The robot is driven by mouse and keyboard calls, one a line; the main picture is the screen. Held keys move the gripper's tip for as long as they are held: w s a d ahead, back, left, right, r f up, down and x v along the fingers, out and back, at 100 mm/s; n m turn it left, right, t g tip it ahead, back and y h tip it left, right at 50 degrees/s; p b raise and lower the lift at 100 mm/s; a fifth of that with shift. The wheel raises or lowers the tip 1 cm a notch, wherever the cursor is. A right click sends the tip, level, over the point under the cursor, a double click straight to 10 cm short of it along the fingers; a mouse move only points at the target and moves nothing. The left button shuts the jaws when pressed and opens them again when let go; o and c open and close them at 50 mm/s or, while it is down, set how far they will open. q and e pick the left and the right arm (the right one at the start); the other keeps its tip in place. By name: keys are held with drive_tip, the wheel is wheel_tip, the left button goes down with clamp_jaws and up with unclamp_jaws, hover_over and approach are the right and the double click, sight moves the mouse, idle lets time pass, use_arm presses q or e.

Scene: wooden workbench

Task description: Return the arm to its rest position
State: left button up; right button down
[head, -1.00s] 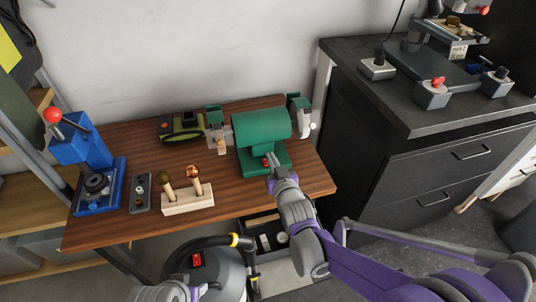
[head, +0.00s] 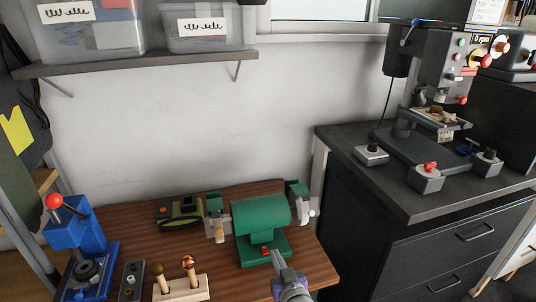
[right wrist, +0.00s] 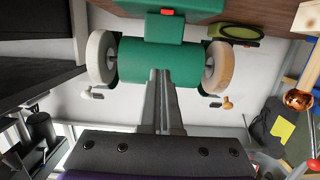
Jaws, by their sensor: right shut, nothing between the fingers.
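My right gripper (head: 276,258) is at the front of the wooden workbench, just in front of the green bench grinder (head: 261,216) and its red switch (head: 265,251). Its narrow grey fingers are closed together and empty. In the right wrist view the fingers (right wrist: 160,74) reach toward the grinder (right wrist: 145,62), which appears upside down between a pale wheel and a tan wheel. I cannot tell whether the fingertips touch the grinder. Most of the right arm is below the head view. My left gripper is not in view.
The workbench (head: 130,222) also holds a blue press (head: 78,240), a wooden block with tools (head: 181,288), a grey box (head: 131,280) and a green-black device (head: 179,211). A dark cabinet (head: 420,205) with a milling machine (head: 432,90) stands at the right. A shelf with bins hangs above.

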drive_tip(key=s+d+f+m+g+h, duration=0.1)
drive_tip(key=s+d+f+g, duration=0.3)
drive_tip(key=s, duration=0.5)
drive_tip(key=s+d+f+m+g+h, duration=0.1)
drive_tip(key=s+d+g+h, duration=0.15)
drive_tip(key=s+d, duration=0.55)
drive_tip(key=s+d+f+m+g+h, duration=0.1)
drive_tip(key=s+d+f+g, duration=0.2)
drive_tip(key=s, duration=0.8)
use_arm(q)
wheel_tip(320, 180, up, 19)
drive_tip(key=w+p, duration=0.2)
drive_tip(key=p, duration=1.4)
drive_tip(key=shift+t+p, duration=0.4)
use_arm(e)
wheel_tip(320, 180, up, 19)
drive_tip(key=shift+w+a+f, duration=0.15)
drive_tip(key=shift+w+a, duration=0.05)
drive_tip(key=shift+w, duration=0.1)
drive_tip(key=shift+g, duration=0.25)
